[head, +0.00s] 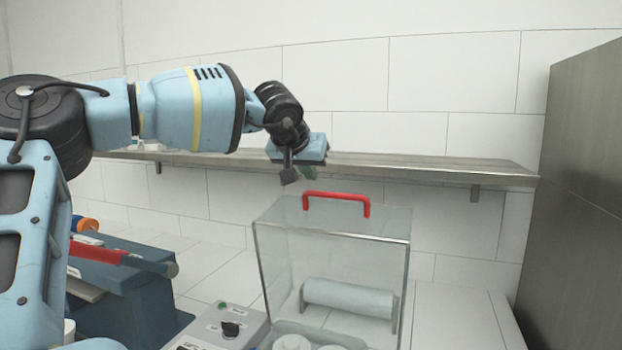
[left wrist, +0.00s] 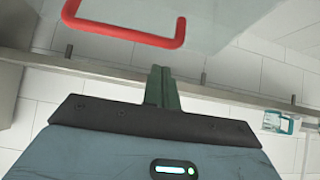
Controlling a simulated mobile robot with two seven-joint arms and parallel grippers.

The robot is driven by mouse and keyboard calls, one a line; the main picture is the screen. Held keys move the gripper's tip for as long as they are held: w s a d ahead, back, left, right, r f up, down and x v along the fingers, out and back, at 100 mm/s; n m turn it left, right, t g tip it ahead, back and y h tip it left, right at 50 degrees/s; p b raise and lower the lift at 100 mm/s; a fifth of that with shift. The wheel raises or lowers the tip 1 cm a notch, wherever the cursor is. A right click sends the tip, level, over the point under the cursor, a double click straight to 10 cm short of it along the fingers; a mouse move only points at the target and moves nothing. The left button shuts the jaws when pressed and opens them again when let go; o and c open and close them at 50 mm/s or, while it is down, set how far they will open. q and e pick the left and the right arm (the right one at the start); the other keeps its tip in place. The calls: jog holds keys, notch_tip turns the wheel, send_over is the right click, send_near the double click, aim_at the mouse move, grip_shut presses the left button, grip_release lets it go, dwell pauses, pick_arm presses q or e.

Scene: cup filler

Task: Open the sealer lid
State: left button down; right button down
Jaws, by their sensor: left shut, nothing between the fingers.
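A clear box-shaped lid (head: 345,252) with a red handle (head: 336,197) on top is down over a pale roll (head: 348,297) and white round pieces (head: 292,342). I take this as the sealer lid. My left gripper (head: 309,174) is just above and left of the handle, apart from it. In the left wrist view its dark green fingers (left wrist: 161,82) are together and empty, and the red handle (left wrist: 124,32) shows past them at the upper left. My right gripper is not in view.
A control box (head: 226,328) with a black knob stands front left of the lid. A dark blue machine (head: 125,285) with a red lever is farther left. A metal shelf (head: 430,170) runs along the tiled wall behind. A tall steel panel (head: 583,190) bounds the right.

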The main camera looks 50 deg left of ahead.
pick_arm(q)
jog(key=v, duration=0.9)
jog(key=shift+s+d, duration=0.25)
jog(key=shift+s, duration=0.05)
jog(key=shift+w, duration=0.1)
jog(key=shift+f, duration=0.1)
